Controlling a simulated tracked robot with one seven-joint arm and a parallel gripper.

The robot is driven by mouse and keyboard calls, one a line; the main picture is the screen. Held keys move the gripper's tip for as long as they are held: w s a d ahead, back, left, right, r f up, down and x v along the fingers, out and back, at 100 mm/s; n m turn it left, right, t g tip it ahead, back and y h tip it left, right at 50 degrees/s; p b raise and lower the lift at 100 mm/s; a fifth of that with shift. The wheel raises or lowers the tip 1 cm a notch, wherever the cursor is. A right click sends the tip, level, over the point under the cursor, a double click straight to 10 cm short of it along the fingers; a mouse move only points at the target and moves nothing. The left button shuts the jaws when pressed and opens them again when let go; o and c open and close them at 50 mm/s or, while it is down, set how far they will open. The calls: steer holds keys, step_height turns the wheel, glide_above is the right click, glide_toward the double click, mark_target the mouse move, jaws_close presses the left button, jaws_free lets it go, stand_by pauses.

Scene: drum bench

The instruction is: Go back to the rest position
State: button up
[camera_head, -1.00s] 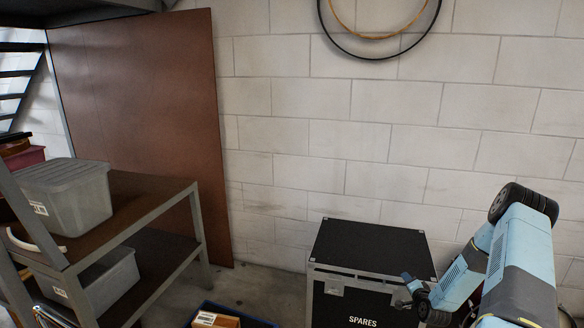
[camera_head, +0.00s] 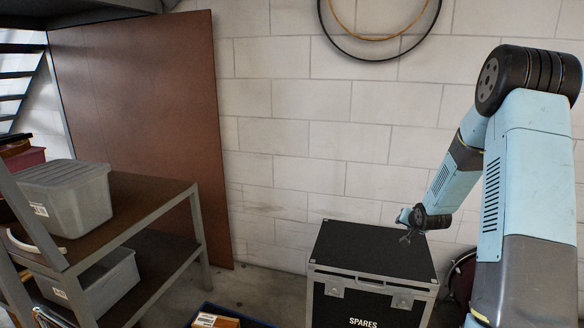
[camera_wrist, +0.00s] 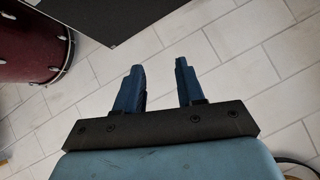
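My gripper is small in the head view (camera_head: 408,232), in front of the block wall and above the right part of the black SPARES case. In the wrist view its two blue fingers (camera_wrist: 160,68) stand apart with nothing between them, and pale wall blocks show beyond. My blue arm rises at the right of the head view and bends down toward the gripper.
The black SPARES case (camera_head: 370,250) stands by the wall. A dark red drum (camera_wrist: 30,45) is beside it, partly hidden behind my arm in the head view. At the left, a shelf (camera_head: 150,191) carries grey bins (camera_head: 75,200). A blue crate (camera_head: 208,308) holds a box.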

steer(key=s+a+r+n+g, duration=0.1)
steer(key=s+a+r, duration=0.2)
steer(key=s+r, duration=0.35)
steer(key=s+a+r+n+g+h, duration=0.1)
steer(key=s+a+r, duration=0.2)
steer(key=s+r, duration=0.35)
steer(key=s+a+r+n+g, duration=0.1)
steer(key=s+a+r, duration=0.25)
steer(key=r, duration=0.55)
steer(key=s+a+r+n, duration=0.1)
steer(key=s+a+r, duration=0.1)
steer(key=s, duration=0.7)
steer(key=s+a+r+g+y, duration=0.1)
steer(key=s+a+r, duration=0.1)
steer(key=s, duration=0.7)
steer(key=s+a+r+n, duration=0.1)
steer(key=s+a+r, duration=0.1)
steer(key=s, duration=0.8)
steer(key=shift+a+n+g+y, duration=0.3)
steer(key=shift+a+g, duration=0.1)
steer(key=shift+a, duration=0.35)
steer(key=shift+s, duration=0.1)
steer(key=shift+c, duration=0.2)
